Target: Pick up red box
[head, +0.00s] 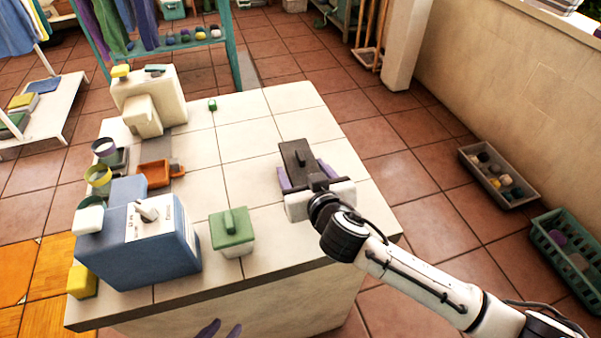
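No clearly red box shows; the nearest in colour is a small orange-red open box (153,173) on the left part of the tiled counter. My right gripper (306,176) is over the counter's right side, its purple fingers apart on either side of a dark lidded box (297,153). I cannot tell whether the fingers press on it.
The white tiled counter (220,120) also holds a green-lidded box (232,235), a large blue box (165,250), a cream dispenser (150,105), cups and a yellow block (82,282). The counter's middle is clear. A grey tray (470,160) and a green crate (545,235) stand on the floor at right.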

